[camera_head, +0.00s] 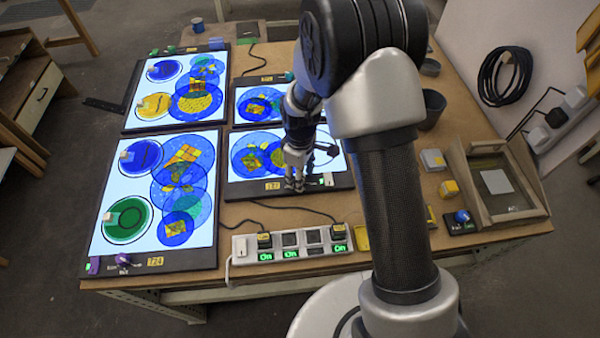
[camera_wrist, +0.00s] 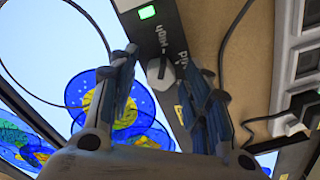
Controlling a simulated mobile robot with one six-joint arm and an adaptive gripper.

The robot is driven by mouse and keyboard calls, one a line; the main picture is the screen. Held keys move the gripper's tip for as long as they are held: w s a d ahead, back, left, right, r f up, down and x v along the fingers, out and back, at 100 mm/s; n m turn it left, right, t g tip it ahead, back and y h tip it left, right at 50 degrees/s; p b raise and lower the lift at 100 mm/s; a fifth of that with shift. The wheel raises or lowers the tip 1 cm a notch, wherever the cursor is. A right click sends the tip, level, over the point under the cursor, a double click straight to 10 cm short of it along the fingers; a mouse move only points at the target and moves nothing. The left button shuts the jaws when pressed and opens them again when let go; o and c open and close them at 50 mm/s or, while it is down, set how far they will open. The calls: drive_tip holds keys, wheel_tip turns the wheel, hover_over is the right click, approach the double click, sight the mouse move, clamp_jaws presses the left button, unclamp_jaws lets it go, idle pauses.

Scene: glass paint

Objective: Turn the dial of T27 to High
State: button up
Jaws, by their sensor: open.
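The light panel T27 (camera_head: 238,192) lies flat at the table's middle front, its lit surface covered with blue and yellow glass discs. Its label T27 (camera_head: 273,186) is on the dark front edge. My gripper (camera_head: 298,186) points down over that edge, right of the label. In the wrist view my gripper (camera_wrist: 158,56) is open, with one finger on each side of the dial (camera_wrist: 160,73). The dial has a pale pointer on a dark strip, beside lettering (camera_wrist: 181,60) that reads partly as High. I cannot tell whether the fingers touch it. The head view hides the dial behind my gripper.
A green light (camera_wrist: 147,12) glows on the strip near the dial. A power strip (camera_head: 290,245) with several green On labels stands in front of T27. Panel T24 (camera_head: 130,262) lies to the left. A wooden tray (camera_head: 535,205) stands at the right.

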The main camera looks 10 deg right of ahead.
wheel_tip(320, 180, up, 12)
idle(0.6)
drive_tip(key=shift+r, duration=0.1)
